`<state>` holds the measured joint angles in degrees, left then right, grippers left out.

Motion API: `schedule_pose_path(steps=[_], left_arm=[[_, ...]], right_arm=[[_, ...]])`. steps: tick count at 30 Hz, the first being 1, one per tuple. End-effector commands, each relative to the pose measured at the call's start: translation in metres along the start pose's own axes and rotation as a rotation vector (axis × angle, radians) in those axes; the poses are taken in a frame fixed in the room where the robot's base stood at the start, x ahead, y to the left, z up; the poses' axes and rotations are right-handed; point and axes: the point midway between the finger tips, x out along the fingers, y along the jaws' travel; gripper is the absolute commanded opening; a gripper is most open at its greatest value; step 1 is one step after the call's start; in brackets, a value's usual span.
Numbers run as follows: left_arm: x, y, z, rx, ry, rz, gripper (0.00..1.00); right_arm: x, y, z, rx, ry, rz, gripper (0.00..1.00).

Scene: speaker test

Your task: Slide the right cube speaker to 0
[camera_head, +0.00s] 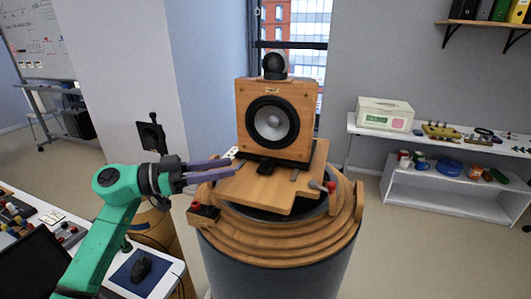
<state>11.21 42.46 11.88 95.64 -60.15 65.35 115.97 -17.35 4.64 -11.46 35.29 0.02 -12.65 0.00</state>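One cube speaker (275,119) is in view: a wooden box with a round grey cone and a black round tweeter (274,66) on top. It stands upright on a black foot on a wooden board (245,188), which lies on a round stepped wooden stand (282,250). No second speaker shows. My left gripper (233,165) reaches in from the left, its two purple fingers apart with nothing seen between them. Its tips are near the board's left edge, left of the speaker's foot; whether they touch the board I cannot tell. My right gripper is not in view.
A small black box with a red knob (203,213) sits at the stand's left rim. A red-tipped lever (329,187) is at the right. A desk with a mouse (140,270) is at lower left. A white shelf (440,186) stands at right; the floor between is clear.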

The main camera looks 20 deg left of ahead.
Motion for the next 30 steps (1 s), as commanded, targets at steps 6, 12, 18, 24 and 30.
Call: schedule_pose_path(steps=[6, 12, 18, 24, 30], left_arm=[[0.06, 0.001, -0.007, -0.002, 0.007, 0.003, 0.38], [0.095, 0.0, -0.004, 0.0, 0.004, 0.001, 0.38], [0.101, 0.001, -0.001, 0.001, 0.003, 0.0, 0.38], [0.101, 0.0, -0.001, 0.001, 0.002, 0.0, 0.03], [0.1, 0.0, -0.001, 0.001, 0.002, 0.0, 0.0]], right_arm=[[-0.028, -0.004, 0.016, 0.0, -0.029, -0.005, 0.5], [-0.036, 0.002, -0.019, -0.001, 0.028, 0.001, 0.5], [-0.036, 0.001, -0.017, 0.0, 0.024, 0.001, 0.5], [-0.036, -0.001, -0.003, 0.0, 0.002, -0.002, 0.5], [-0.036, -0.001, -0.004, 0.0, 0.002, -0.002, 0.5]])
